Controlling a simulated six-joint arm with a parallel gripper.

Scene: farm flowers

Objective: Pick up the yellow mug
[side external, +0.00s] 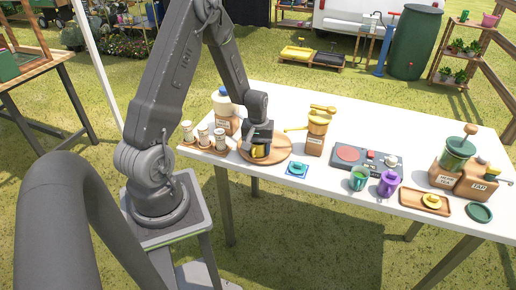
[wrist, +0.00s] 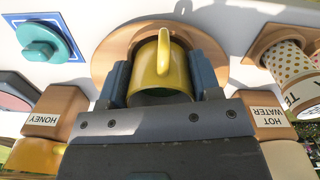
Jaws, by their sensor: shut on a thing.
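The yellow mug (side external: 259,151) is at the round wooden board (side external: 281,153) on the left part of the white table in the side view. My gripper (side external: 257,143) is above the board, with its jaws around the mug. In the wrist view, the mug (wrist: 158,72) sits between the two fingers of my gripper (wrist: 163,84), with its handle pointing away from the gripper. The fingers are shut on the mug's sides. The board (wrist: 100,62) is behind the mug. I cannot tell whether the mug touches the board.
A hot water jug on a wooden block (side external: 224,115) and patterned canisters (side external: 204,135) stand left of the board. A honey stand (side external: 316,135) is to the right. A teal item on a blue coaster (side external: 297,169) lies in front. Teal (side external: 358,182) and purple (side external: 388,184) mugs stand farther right.

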